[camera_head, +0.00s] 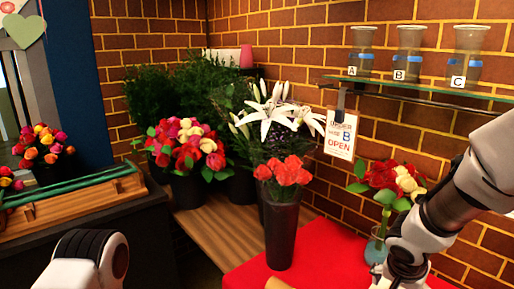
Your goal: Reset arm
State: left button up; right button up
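My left arm shows only as a white and black rounded link at the bottom left; its gripper is outside the frame. My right arm comes in from the right edge and reaches down past the bottom edge, in front of the red tabletop (315,252). No fingers of the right gripper can be made out. A vase of red and cream roses (385,178) stands beside the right arm and is partly hidden by it. A tall dark vase (281,235) with red-orange flowers (284,172) stands upright at the left of the red top.
White lilies (272,115), mixed roses (187,145) and greenery stand behind on a wooden bench (215,225). A glass shelf (430,88) holds vases marked A, B (408,55) and C. A sign (341,135) hangs below it. A wooden rack (75,202) is at left.

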jog(key=s+a+f+n+g+y, duration=0.1)
jog(key=s+a+f+g+y, duration=0.2)
jog(key=s+f, duration=1.2)
jog(key=s+a+f+n+g+y, duration=0.1)
jog(key=s+a+f+g, duration=0.25)
jog(key=s+f, duration=1.1)
jog(key=w+n+t, duration=0.1)
jog(key=n, duration=0.1)
jog(key=w+d+n+t, duration=0.1)
jog(key=w+n, duration=0.1)
jog(key=w+f+n+t, duration=0.1)
jog(key=n, duration=0.1)
jog(key=shift+w+d+n+t+h, duration=0.25)
jog(key=shift+w+d+n+h, duration=0.1)
jog(key=shift+w+n+h, duration=0.05)
